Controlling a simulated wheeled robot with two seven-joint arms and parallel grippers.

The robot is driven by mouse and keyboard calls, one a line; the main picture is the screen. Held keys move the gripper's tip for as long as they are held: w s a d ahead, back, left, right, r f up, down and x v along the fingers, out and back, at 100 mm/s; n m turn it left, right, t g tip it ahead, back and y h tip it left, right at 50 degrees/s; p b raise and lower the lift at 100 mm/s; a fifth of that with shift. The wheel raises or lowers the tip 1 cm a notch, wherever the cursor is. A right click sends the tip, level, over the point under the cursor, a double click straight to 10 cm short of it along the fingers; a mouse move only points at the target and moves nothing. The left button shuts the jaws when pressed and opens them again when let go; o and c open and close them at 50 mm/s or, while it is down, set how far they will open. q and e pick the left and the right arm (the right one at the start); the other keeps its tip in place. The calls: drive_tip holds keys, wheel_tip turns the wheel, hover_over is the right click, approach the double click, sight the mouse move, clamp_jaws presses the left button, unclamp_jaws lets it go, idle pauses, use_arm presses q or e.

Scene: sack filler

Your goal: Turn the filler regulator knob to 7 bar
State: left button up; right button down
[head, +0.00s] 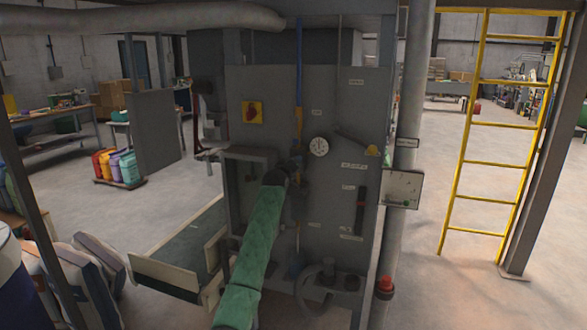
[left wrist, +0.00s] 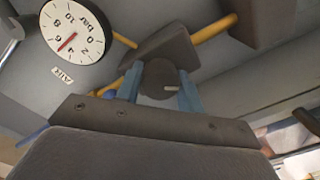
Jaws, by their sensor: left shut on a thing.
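The regulator knob (left wrist: 158,78) is a dark round knob with a white mark, seen in the left wrist view below a dark regulator body (left wrist: 160,46). My left gripper (left wrist: 161,90) has its two blue fingers on either side of the knob and is shut on it. The white pressure gauge (left wrist: 72,31), marked in bar, has its red needle between 4 and 6. The gauge also shows on the grey panel in the head view (head: 319,147). There my left gripper (head: 296,166) is at the panel, left of and below the gauge, and hides the knob. My right gripper is out of view.
The grey filler panel (head: 338,105) carries a red and yellow switch (head: 252,112) and a yellow-tipped lever (head: 371,150). Yellow pipe (left wrist: 214,29) runs beside the regulator. A grey pipe column (head: 402,130) and a yellow ladder (head: 486,125) stand right.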

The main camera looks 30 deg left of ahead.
use_arm(q)
drive_tip(key=m, duration=0.1)
drive_tip(key=m+b, duration=0.1)
drive_tip(key=m, duration=0.1)
drive_tip(key=shift+f+m, duration=0.3)
drive_tip(key=m, duration=0.2)
drive_tip(key=shift+m+b, duration=0.3)
drive_tip(key=shift+m, duration=0.1)
drive_tip(key=m, duration=0.2)
drive_tip(key=shift+m, duration=0.3)
drive_tip(key=m, duration=0.2)
drive_tip(key=shift+m, duration=0.4)
drive_tip(key=shift+m+b, duration=0.3)
drive_tip(key=shift+m, duration=0.1)
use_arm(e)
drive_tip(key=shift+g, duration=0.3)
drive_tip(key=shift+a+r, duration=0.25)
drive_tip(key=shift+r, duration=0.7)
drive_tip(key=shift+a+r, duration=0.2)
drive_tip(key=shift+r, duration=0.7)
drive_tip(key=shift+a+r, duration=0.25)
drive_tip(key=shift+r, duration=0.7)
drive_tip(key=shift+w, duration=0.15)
